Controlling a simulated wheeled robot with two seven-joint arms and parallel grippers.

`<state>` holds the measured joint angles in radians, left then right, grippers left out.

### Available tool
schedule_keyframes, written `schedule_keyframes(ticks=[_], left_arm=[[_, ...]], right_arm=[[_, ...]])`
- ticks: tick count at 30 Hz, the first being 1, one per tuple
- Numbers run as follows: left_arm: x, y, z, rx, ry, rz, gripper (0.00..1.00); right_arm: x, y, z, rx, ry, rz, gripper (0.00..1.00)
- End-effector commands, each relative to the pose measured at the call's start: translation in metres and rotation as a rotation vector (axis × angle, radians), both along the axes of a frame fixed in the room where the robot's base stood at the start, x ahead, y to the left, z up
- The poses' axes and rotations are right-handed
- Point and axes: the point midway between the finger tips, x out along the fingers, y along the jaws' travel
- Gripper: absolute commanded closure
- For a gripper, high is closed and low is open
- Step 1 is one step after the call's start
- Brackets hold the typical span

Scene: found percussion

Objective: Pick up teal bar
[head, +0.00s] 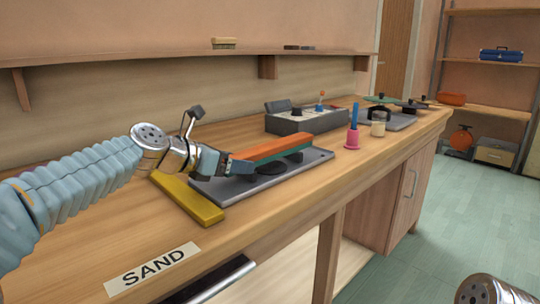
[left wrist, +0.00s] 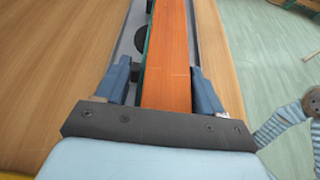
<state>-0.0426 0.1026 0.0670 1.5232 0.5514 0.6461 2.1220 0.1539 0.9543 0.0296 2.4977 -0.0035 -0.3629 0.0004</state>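An orange bar (head: 272,147) lies lengthwise over a grey tray (head: 262,184), raised on dark round supports. A teal strip (head: 294,158) shows along its underside, and a thin teal edge shows along its left side in the left wrist view (left wrist: 146,45); I cannot tell whether this is a separate bar under the orange one. My left gripper (head: 228,165) is at the near end of the bar. In the left wrist view its two blue fingers (left wrist: 163,88) stand on either side of the orange bar (left wrist: 168,50), with a small gap at the left. My right gripper is not in view.
A yellow bar (head: 190,198) lies left of the tray, near my left gripper. The wall shelf (head: 180,58) runs above.

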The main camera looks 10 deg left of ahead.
Motion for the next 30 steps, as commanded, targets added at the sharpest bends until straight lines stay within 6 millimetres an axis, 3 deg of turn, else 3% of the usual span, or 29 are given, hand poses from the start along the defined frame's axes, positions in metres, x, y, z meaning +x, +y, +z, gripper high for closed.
schedule_keyframes(ticks=[1, 10, 20, 30], left_arm=[[0.000, 0.000, 0.000, 0.000, 0.000, 0.000, 0.40], [0.000, 0.000, 0.001, -0.001, -0.002, 0.001, 0.84], [0.000, 0.000, 0.006, -0.001, -0.003, 0.001, 0.84], [-0.001, -0.006, 0.042, -0.001, -0.004, -0.002, 0.85]], right_arm=[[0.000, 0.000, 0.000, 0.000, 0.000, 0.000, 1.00], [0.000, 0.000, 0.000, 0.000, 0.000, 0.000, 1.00], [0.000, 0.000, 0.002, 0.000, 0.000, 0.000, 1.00], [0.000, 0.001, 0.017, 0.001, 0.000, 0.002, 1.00]])
